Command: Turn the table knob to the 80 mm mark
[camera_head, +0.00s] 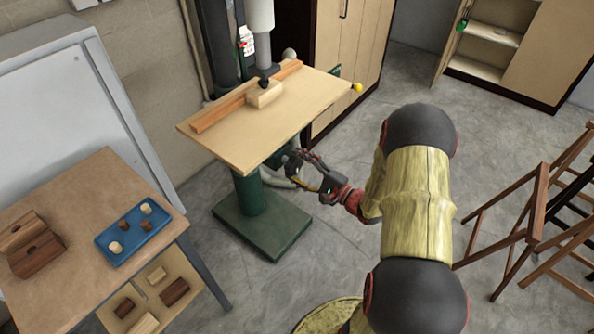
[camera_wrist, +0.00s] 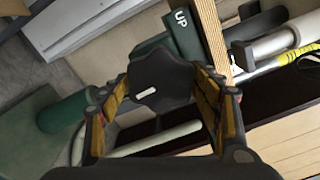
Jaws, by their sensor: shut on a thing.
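The table knob (camera_wrist: 160,76) is a dark, lobed handwheel with a short white mark on its face. My gripper (camera_head: 299,170) is below the right side of the drill press table (camera_head: 228,146), shut on the knob. In the wrist view, its yellow-and-black fingers press the knob from the left and right. A dark green plate marked "UP" (camera_wrist: 181,20) shows just behind the knob. I cannot read any 80 mm mark in either view. Much of the knob is hidden by my gripper in the head view.
A wood block (camera_head: 265,96) sits on the drill press table before a long wooden fence (camera_head: 222,110). A side table (camera_head: 60,288) with a blue tray (camera_head: 116,260) stands at left. Wooden trestles (camera_head: 522,222) stand at right. Open floor lies between.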

